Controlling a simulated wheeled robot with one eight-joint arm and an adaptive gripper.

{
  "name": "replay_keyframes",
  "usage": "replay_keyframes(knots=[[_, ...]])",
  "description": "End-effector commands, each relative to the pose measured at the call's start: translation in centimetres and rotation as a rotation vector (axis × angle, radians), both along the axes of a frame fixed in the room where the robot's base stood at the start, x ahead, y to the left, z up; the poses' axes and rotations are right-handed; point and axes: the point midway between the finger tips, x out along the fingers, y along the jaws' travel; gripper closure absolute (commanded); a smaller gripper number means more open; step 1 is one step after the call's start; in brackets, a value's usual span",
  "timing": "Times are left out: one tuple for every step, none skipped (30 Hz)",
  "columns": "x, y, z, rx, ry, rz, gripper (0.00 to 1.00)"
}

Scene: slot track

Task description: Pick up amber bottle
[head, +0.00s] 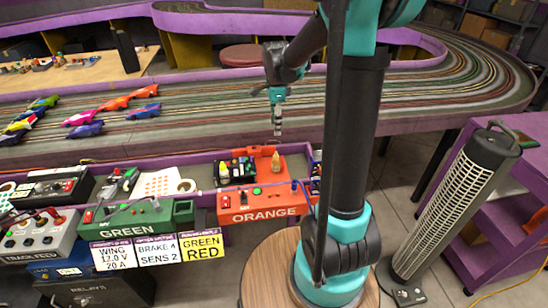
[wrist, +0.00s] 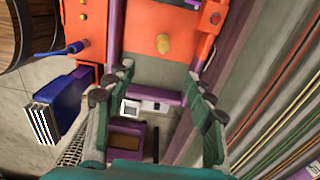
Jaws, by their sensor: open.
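The amber bottle (head: 276,161) looks like a small tapered amber shape standing at the right of the orange station, behind its front panel. In the wrist view a round amber top (wrist: 163,43), likely the same bottle seen from above, shows on an orange surface, beyond the fingertips and between their lines. My gripper (head: 277,125) points down over the track edge, above the bottle in the picture and apart from it. In the wrist view my gripper (wrist: 152,92) has its two fingers spread wide with nothing held between them.
The orange control box (head: 262,203) and green control box (head: 140,222) line the near purple ledge. A black block with coloured tops (head: 237,171) sits left of the bottle. Slot cars (head: 82,117) stand on the track at left. A tall heater-like tower (head: 452,200) stands at right.

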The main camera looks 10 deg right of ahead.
Motion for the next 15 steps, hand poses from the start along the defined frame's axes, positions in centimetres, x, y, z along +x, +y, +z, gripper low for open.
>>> replay_keyframes(knots=[[0.0,0.0,0.0,0.000,0.001,-0.002,0.46],[0.0,0.0,-0.1,0.000,0.001,-0.003,0.46],[0.0,0.0,-0.4,0.000,0.001,-0.004,0.46],[0.1,0.0,-0.6,0.000,0.001,-0.004,0.46],[0.1,0.0,-1.0,0.000,0.001,-0.005,0.46],[0.1,0.0,-1.5,0.000,0.001,-0.004,0.46],[0.1,0.0,-2.0,0.000,0.001,-0.004,0.46],[0.1,0.0,-2.6,0.000,0.001,-0.004,0.46],[0.1,0.0,-3.4,0.000,0.001,-0.004,0.46],[0.1,0.0,-3.9,0.000,0.001,-0.004,0.46],[0.1,0.0,-4.5,0.000,0.001,-0.004,0.46],[0.1,0.0,-5.3,0.000,0.001,-0.004,0.46],[0.1,0.0,-5.8,0.000,0.001,-0.004,0.46],[0.1,0.0,-6.4,0.000,0.001,-0.004,0.46],[0.1,0.0,-7.1,0.000,0.001,-0.004,0.46]])
